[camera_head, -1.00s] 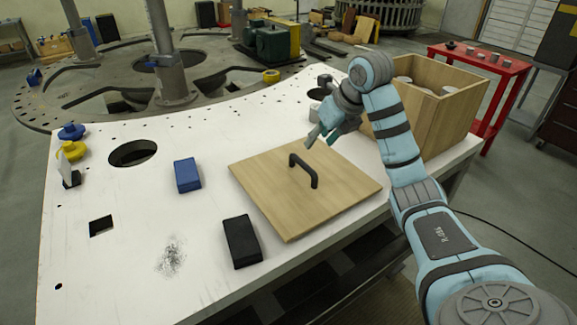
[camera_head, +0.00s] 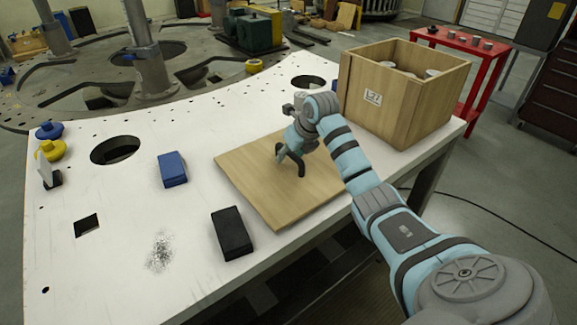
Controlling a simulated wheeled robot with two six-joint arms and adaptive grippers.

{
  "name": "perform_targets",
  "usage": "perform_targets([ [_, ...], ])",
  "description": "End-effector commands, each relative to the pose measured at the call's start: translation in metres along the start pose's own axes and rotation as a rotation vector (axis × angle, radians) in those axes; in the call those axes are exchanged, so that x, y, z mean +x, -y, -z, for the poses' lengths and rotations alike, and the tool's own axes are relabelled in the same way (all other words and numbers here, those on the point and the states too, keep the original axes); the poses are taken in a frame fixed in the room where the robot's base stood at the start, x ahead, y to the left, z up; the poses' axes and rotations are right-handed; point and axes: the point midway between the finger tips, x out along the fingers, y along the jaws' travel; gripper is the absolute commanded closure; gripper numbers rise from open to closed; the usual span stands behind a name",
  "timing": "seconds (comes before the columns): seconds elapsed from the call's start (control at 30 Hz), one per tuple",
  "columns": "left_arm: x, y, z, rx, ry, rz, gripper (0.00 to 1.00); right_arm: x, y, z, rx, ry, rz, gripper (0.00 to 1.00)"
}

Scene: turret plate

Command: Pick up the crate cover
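The crate cover (camera_head: 257,188) is a flat square wooden board lying on the white table. A black arched handle (camera_head: 301,168) stands on it. My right gripper (camera_head: 288,147) is down at the handle, its fingers overlapping the handle's upper far part in the picture. The hand hides some of the handle and the cover's far edge. I cannot tell whether the fingers are closed on the handle. My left gripper is out of view. The open wooden crate (camera_head: 387,112) stands on the table's right end, with round pale items (camera_head: 432,73) inside.
A blue block (camera_head: 172,169) and a black block (camera_head: 231,233) lie left of the cover. The white table (camera_head: 120,230) has round and square holes. Blue and yellow knobs (camera_head: 50,149) sit at its left edge. A red stand (camera_head: 470,50) is behind the crate.

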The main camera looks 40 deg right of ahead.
Motion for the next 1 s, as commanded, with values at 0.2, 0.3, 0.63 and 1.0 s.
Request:
perform_targets([
  [0.2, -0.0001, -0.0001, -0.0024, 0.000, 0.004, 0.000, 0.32, -0.0006, 0.0002, 0.0001, 0.000, 0.000, 0.000, 0.79],
  [0.3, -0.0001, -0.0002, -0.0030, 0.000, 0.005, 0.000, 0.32, -0.0007, 0.0002, 0.0000, 0.000, 0.000, 0.000, 0.95],
  [0.63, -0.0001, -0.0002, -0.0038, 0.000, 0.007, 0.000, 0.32, -0.0008, 0.0000, -0.0002, 0.000, 0.000, 0.000, 1.00],
  [1.0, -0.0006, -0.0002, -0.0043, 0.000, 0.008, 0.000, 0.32, -0.0087, 0.0002, -0.0061, -0.001, 0.006, 0.001, 1.00],
])
